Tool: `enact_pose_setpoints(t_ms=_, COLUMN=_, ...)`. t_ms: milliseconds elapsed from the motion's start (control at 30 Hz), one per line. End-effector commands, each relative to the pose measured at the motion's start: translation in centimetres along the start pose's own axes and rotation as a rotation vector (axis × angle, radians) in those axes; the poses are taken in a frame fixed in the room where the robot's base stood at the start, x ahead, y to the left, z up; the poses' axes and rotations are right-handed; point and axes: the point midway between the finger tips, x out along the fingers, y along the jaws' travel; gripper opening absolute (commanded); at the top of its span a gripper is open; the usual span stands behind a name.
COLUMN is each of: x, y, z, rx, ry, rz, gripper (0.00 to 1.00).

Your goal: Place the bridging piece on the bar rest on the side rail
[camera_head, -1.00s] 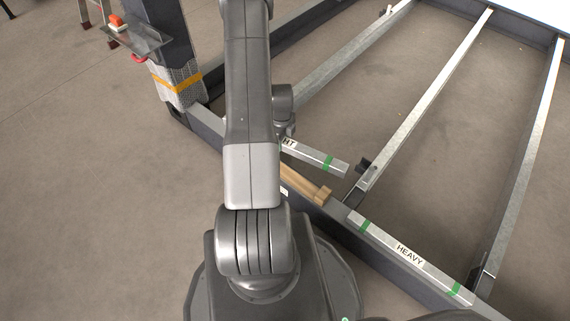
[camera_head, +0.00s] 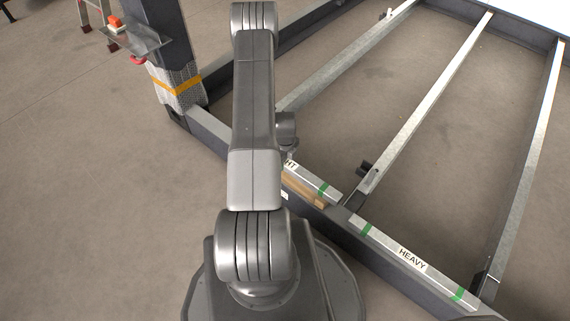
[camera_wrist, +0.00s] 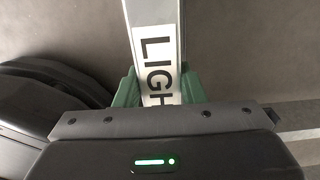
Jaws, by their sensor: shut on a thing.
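The bridging piece is a grey metal bar with a white label reading "LIGH..." in the wrist view (camera_wrist: 158,50). Its free end, with a green band, shows in the head view (camera_head: 311,180). My gripper (camera_wrist: 160,92) is shut on it, with green fingers on both sides of the label; my arm hides the gripper in the head view. The bar rest looks like a wooden block (camera_head: 304,192) on the dark side rail (camera_head: 372,252). The bar lies along the block and partly covers it; I cannot tell whether they touch.
A second bar labelled "HEAVY" (camera_head: 411,259), with green bands, lies on the side rail to the right. Several metal cross members (camera_head: 432,95) run away from the rail with open floor between them. A post with wrapping (camera_head: 180,87) stands at the upper left.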

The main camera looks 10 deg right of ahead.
Motion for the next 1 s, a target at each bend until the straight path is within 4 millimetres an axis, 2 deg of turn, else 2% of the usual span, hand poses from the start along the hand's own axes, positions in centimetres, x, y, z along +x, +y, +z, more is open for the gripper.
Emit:
enact_pose_setpoints(t_ms=33, x=0.78, y=-0.01, z=0.01, rx=0.000, ry=0.000, rz=0.000, gripper=0.00)
enact_pose_setpoints(t_ms=100, x=1.07, y=-0.03, z=0.03, rx=0.000, ry=-0.001, rz=-0.001, gripper=0.00)
enact_pose_setpoints(t_ms=467, x=1.39, y=-0.03, z=0.03, rx=-0.001, ry=-0.001, rz=-0.001, gripper=0.00)
enact_pose_setpoints(t_ms=500, x=1.34, y=0.02, z=-0.02, rx=0.000, ry=0.000, rz=0.000, gripper=0.42)
enact_pose_setpoints(t_ms=600, x=1.31, y=0.02, z=-0.02, rx=0.000, ry=0.000, rz=0.000, gripper=0.58)
enact_pose_setpoints(t_ms=867, x=1.26, y=0.02, z=-0.02, rx=0.000, ry=0.000, rz=0.001, gripper=0.58)
enact_pose_setpoints(t_ms=1000, x=0.40, y=-0.02, z=0.02, rx=0.000, ry=0.000, rz=-0.001, gripper=0.58)
